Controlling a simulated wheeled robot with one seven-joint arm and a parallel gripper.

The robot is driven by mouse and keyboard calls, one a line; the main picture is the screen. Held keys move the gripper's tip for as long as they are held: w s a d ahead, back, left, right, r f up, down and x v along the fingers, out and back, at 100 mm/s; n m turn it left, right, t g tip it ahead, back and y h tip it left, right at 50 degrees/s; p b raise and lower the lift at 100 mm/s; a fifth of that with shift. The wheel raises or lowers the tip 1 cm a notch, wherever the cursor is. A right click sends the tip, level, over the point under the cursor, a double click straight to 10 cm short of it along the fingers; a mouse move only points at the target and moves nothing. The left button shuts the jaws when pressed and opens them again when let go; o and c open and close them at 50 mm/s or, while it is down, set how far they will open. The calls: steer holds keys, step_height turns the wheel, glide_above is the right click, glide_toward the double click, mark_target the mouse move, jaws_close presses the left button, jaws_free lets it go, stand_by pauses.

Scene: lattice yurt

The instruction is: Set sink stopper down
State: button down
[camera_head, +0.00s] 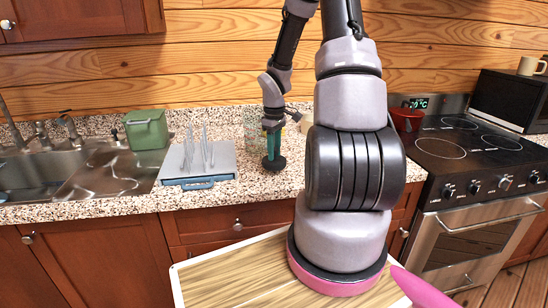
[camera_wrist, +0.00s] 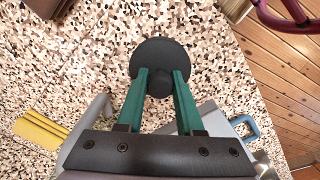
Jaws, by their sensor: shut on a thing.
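The sink stopper (camera_wrist: 160,55) is a dark round disc with a thick knob. In the wrist view it is at the top centre, with its knob between the green fingers of my gripper (camera_wrist: 159,84), which is shut on it. In the head view the stopper (camera_head: 274,163) is a dark disc just under my gripper (camera_head: 272,152), at or very close to the speckled counter (camera_head: 240,192). I cannot tell for certain whether it touches the counter.
A grey rack (camera_head: 200,163) with upright clear pieces stands left of my gripper. A green container (camera_head: 146,130) and the sink (camera_head: 100,175) lie farther left. A red pot (camera_head: 407,120) sits by the stove (camera_head: 470,140) at right. A yellow thing (camera_wrist: 40,130) lies on the counter.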

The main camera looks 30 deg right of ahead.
steer(key=shift+f, duration=1.1)
steer(key=shift+f, duration=0.15)
steer(key=c, duration=0.5)
jaws_free()
steer(key=shift+c, duration=0.2)
